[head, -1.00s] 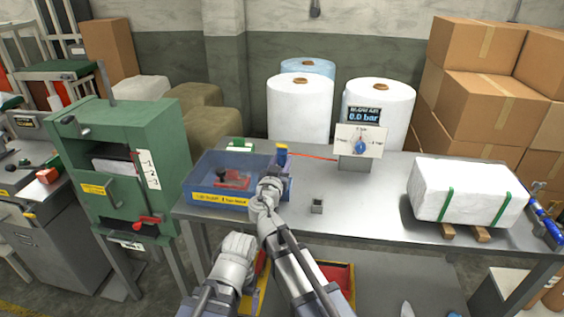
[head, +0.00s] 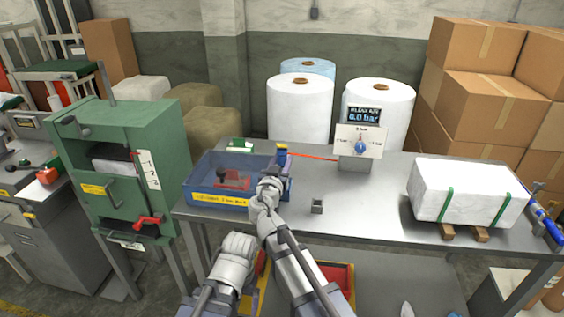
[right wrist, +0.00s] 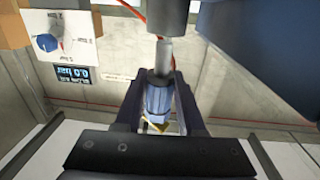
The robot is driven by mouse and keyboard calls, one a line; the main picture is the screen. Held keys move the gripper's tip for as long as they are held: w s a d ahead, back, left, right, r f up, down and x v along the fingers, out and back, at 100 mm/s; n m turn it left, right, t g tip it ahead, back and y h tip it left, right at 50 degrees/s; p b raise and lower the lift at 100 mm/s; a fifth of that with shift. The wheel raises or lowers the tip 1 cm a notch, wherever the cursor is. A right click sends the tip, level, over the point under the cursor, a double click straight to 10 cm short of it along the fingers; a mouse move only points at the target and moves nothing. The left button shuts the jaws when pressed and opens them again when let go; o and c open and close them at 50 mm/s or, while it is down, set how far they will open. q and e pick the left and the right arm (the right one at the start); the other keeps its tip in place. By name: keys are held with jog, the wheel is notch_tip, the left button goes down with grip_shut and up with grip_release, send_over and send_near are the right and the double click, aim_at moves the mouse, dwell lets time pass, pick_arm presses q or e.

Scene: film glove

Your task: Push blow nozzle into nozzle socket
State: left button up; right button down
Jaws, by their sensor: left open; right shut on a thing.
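My right gripper (head: 284,170) is above the table by the blue bin's right wall. In the right wrist view its fingers (right wrist: 160,88) are shut around a blue body, which I take for the blow nozzle (right wrist: 157,101); a metal stem runs from it to a grey cylinder. The nozzle's blue and yellow end (head: 282,154) shows in the head view. A small grey block with a dark opening, likely the nozzle socket (head: 317,207), stands on the table, apart from the gripper to its right. My left gripper (head: 240,246) is low before the table; its jaws are mostly hidden.
The blue bin (head: 215,198) holds red and dark items. A red hose (head: 315,157) runs towards the air panel (head: 360,141), which reads 0.0 bar. A strapped white block (head: 466,188) stands at the right. The table (head: 365,210) between is clear.

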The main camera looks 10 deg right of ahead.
pick_arm(q)
jog(key=shift+f+b, duration=1.1)
pick_arm(e)
jog(key=shift+f, duration=1.1)
jog(key=shift+c, duration=2.1)
grip_release()
